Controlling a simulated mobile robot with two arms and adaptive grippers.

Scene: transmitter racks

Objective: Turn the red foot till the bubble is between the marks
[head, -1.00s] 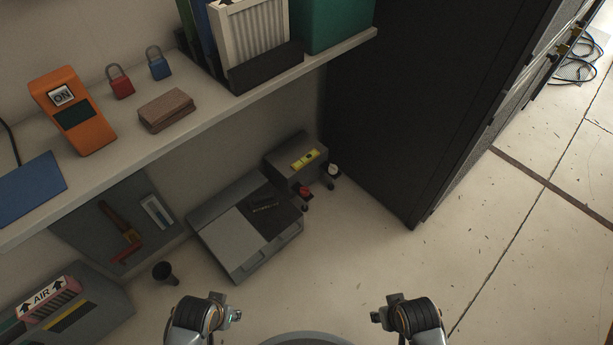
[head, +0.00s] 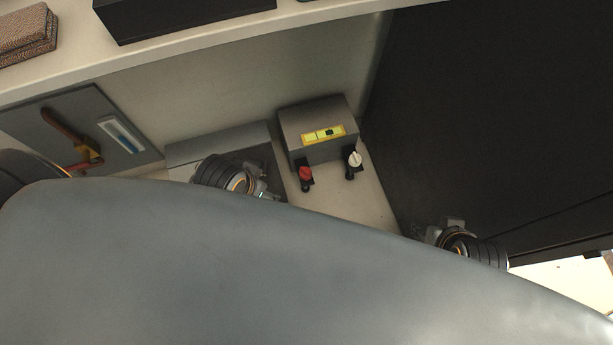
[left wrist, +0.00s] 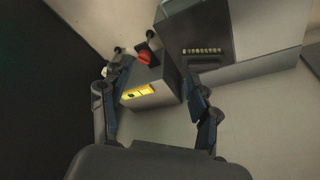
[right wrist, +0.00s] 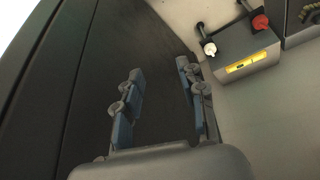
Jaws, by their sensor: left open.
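A grey box (head: 318,112) stands low by the wall, with a yellow level vial (head: 324,134) on its face. The vial has dark marks and a dark patch right of its middle; I cannot clearly tell bubble from marks. A red foot (head: 305,174) sits at its front left corner, a white foot (head: 355,159) at its front right. My left gripper (head: 266,190) is open, left of the red foot and apart from it. In the left wrist view the red foot (left wrist: 146,56) shows beyond the open fingers. My right gripper (right wrist: 159,68) is open and empty, facing the dark cabinet.
The tall dark cabinet (head: 480,110) closes off the right side. A shelf (head: 230,40) runs above the box. A grey case (head: 215,145) is left of the box, partly behind my left gripper. A wall panel with a lever (head: 85,130) is farther left.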

